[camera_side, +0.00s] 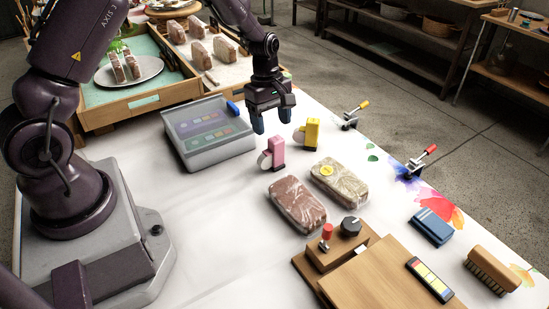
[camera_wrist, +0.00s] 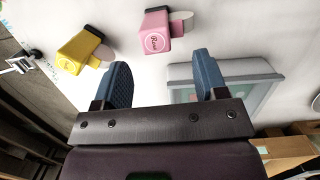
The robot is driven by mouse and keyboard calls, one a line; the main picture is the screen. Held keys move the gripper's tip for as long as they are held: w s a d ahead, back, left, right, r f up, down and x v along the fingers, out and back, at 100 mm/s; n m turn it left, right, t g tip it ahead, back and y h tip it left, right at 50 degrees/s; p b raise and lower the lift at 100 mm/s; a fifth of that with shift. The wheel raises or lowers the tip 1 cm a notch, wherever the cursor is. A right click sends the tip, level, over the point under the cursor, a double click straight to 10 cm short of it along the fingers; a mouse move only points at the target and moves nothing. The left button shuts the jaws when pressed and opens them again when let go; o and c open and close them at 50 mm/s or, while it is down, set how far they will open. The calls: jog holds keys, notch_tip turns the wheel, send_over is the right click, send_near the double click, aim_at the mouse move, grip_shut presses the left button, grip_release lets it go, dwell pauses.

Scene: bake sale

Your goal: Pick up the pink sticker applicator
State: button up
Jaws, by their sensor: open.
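The pink sticker applicator (camera_side: 277,151) stands on the white table, with a pale round part on its left in the side view. In the wrist view the pink applicator (camera_wrist: 156,36) is beyond my fingertips, between them and slightly toward the top. My gripper (camera_side: 272,121) is open and empty, with two blue fingers pointing down above the table. In the wrist view my gripper (camera_wrist: 163,80) shows a wide gap between its fingers. The yellow applicator (camera_side: 309,132) stands close to the right of the pink one; it also shows in the wrist view (camera_wrist: 79,48).
A grey clear-lidded case (camera_side: 212,148) lies left of the applicators. Two wrapped loaves (camera_side: 297,203) (camera_side: 339,183) lie in front. A wooden board (camera_side: 385,279) with a red-knobbed fixture is nearer the camera. Two toggle clamps (camera_side: 350,119) (camera_side: 413,169) stand along the right edge.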

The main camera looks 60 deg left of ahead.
aim_at(276, 139)
jog(key=shift+w+d+f, duration=0.1)
jog(key=shift+d+f, duration=0.1)
jog(key=shift+f, duration=0.7)
jog(key=shift+w+d+f, duration=0.1)
jog(key=shift+d+f, duration=0.15)
jog(key=shift+f, duration=0.6)
jog(key=shift+w+d+f, duration=0.1)
jog(key=shift+d+f, duration=0.1)
jog(key=shift+f, duration=0.7)
grip_shut()
